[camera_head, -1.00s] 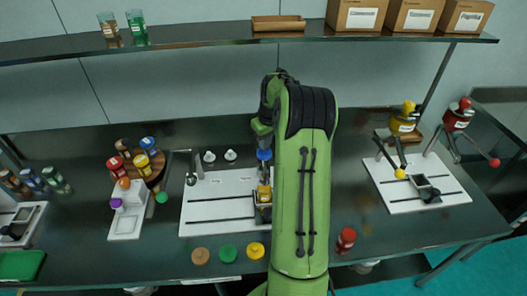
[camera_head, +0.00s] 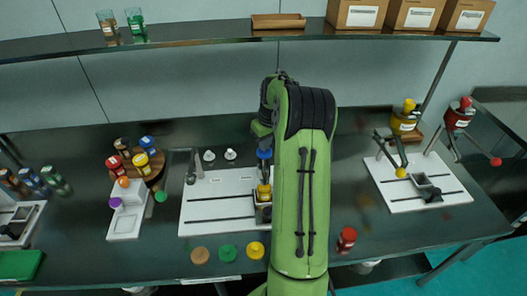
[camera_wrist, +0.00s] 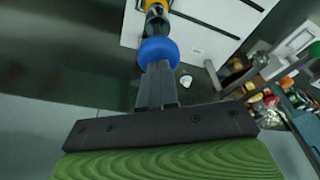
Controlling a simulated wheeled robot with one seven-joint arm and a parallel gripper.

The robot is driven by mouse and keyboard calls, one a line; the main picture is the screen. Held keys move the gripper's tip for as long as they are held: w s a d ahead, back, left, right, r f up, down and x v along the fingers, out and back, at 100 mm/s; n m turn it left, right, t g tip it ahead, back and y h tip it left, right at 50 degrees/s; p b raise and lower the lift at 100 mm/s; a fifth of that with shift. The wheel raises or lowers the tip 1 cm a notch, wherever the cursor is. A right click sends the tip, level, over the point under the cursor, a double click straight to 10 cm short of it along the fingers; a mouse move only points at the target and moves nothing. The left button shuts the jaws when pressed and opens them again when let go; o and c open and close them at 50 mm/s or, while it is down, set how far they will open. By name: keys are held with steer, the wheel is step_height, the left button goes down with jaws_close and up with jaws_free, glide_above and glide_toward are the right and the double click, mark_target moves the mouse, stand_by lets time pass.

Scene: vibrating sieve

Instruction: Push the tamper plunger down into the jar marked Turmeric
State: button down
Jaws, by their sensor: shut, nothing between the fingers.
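The tamper plunger's blue round knob (camera_head: 264,154) stands over a yellow jar (camera_head: 264,189) on the white board's right side. In the wrist view the blue knob (camera_wrist: 158,50) is just past my fingertips, with a dark shaft behind it leading to the yellow jar (camera_wrist: 156,5) at the top edge. My gripper (camera_wrist: 156,75) is shut and empty, its tips at the knob; whether they touch it I cannot tell. In the head view my arm hides the jar's right side. I cannot read any Turmeric marking on the jar.
The white board (camera_head: 205,205) carries two dark slots and a metal post at its left. Coloured lids lie along the front edge, with a red jar (camera_head: 346,238) right of my arm. Another board (camera_head: 400,190) with clamps stands at the right. A shelf (camera_head: 200,34) runs above.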

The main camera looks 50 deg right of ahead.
mark_target(265, 155)
steer(key=shift+f+b, duration=1.9)
steer(key=shift+f, duration=0.9)
steer(key=shift+r, duration=0.1)
step_height(265, 155, up, 11)
steer(key=p, duration=0.9)
steer(key=shift+r, duration=0.2)
steer(key=shift+f, duration=0.15)
